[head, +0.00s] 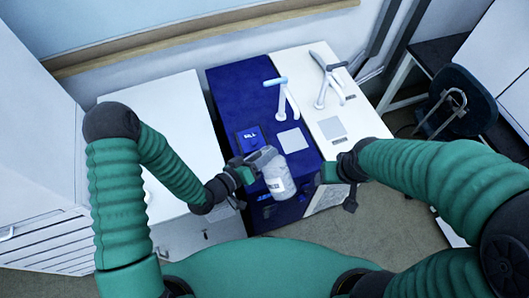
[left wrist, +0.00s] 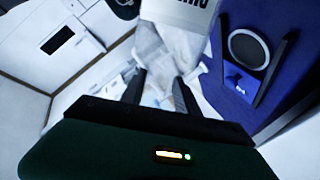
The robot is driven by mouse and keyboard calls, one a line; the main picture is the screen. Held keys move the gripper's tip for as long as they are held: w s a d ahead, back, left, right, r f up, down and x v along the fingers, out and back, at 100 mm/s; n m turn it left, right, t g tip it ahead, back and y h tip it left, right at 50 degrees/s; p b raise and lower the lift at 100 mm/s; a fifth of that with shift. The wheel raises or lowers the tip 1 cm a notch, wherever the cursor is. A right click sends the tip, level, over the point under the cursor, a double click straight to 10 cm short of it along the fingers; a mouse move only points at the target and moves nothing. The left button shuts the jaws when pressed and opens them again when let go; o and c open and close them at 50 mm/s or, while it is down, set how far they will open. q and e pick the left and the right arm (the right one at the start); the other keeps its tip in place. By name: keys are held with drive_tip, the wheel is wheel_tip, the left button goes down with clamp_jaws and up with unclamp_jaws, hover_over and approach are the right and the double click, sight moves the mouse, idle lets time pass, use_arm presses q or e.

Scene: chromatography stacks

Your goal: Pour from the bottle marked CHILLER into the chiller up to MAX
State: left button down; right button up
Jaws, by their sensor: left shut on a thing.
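A translucent bottle (head: 277,172) with a white label is in my left gripper (head: 247,172), in front of and above the blue unit (head: 232,93). The bottle looks slightly tilted in the head view; its label is too small to read there. In the left wrist view the bottle (left wrist: 176,48) is between the fingers of my left gripper (left wrist: 160,92), and its label is cut off by the frame. A round dark opening (left wrist: 249,49) shows on the blue unit in that view. I cannot make out a MAX mark or liquid level. My right gripper (head: 334,178) is empty beside the bottle.
White units (head: 180,110) stand left of the blue one, and a white unit (head: 362,120) stands right of it. Two upright arm-like fittings (head: 285,100) rise from the tops. A dark chair (head: 460,100) is at the right.

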use_arm(q)
drive_tip(key=shift+w+f+n, duration=0.1)
drive_tip(key=shift+f+n, duration=0.2)
drive_tip(key=shift+n, duration=0.2)
drive_tip(key=shift+f+n+g, duration=0.3)
drive_tip(key=shift+f+n, duration=0.1)
drive_tip(key=shift+f, duration=0.1)
drive_tip(key=shift+w+a+f+n+g, duration=0.2)
drive_tip(key=shift+f+n+g, duration=0.15)
drive_tip(key=shift+f, duration=0.25)
drive_tip(key=shift+d, duration=0.1)
drive_tip(key=shift+w+f+n+g, duration=0.1)
drive_tip(key=shift+f+n+g, duration=0.15)
drive_tip(key=shift+f+n, duration=0.3)
idle(0.3)
